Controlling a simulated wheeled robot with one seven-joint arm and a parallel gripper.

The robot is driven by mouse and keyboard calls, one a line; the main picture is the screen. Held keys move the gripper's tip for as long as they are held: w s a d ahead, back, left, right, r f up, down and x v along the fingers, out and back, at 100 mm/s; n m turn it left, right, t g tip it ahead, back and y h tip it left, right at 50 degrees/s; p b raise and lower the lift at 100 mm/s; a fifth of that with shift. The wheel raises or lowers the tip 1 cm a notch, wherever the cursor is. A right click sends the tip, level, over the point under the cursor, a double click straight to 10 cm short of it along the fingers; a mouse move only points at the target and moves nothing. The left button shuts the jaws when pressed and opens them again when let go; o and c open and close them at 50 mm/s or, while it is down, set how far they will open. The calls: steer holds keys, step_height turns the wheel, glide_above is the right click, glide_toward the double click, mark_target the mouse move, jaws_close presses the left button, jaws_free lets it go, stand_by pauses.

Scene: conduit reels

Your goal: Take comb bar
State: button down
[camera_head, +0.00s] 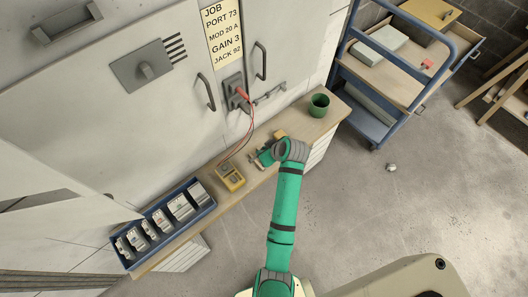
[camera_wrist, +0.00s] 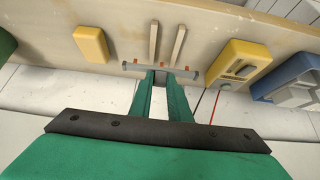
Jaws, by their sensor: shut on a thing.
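The comb bar (camera_wrist: 133,66) appears to be the short grey bar with small orange bits along it, lying crosswise in the wrist view. My gripper (camera_wrist: 161,76), with green fingers, is shut on the middle of this bar. Two pale sticks (camera_wrist: 179,45) lie on the worktop just beyond the bar; I cannot tell whether they touch it. In the head view my gripper (camera_head: 262,158) is low over the narrow worktop, and the bar is too small there to make out clearly.
On the worktop (camera_head: 310,128) are a green cup (camera_head: 318,105), a yellow meter (camera_head: 230,177) with red leads, a small yellow block (camera_wrist: 91,44) and a blue tray (camera_head: 205,211) of modules. A grey cabinet stands behind. A blue cart (camera_head: 375,130) is at right; the floor is mostly clear.

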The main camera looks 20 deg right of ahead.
steer(key=shift+a+r, duration=0.1)
steer(key=shift+r, duration=1.5)
